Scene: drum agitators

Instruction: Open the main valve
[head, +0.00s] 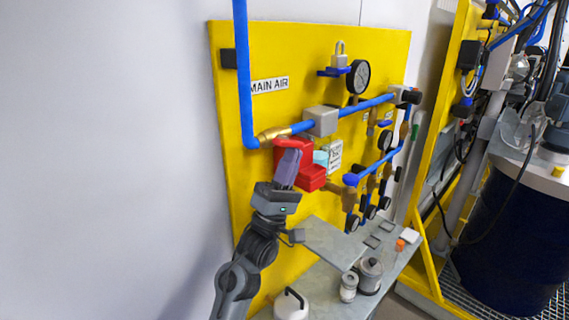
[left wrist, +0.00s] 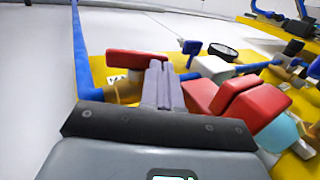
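The main valve's red handle (head: 294,143) shows below the blue pipe on the yellow panel, near the MAIN AIR label (head: 269,85). The handle also shows in the left wrist view (left wrist: 133,62), just left of my fingertips. My left gripper (head: 287,165) points up at the handle, its fingers together with no gap visible. In the left wrist view my fingers (left wrist: 161,85) overlap the handle's right end; I cannot tell whether they touch it. A brass fitting (left wrist: 124,92) is behind and left of them. My right gripper is out of view.
A red block (head: 312,178) sits close right of my left gripper. Blue pipes (head: 246,90), gauges (head: 358,76) and a grey box (head: 321,121) crowd the panel. A grey shelf (head: 335,240) with canisters (head: 370,273) is below. The left wall side is clear.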

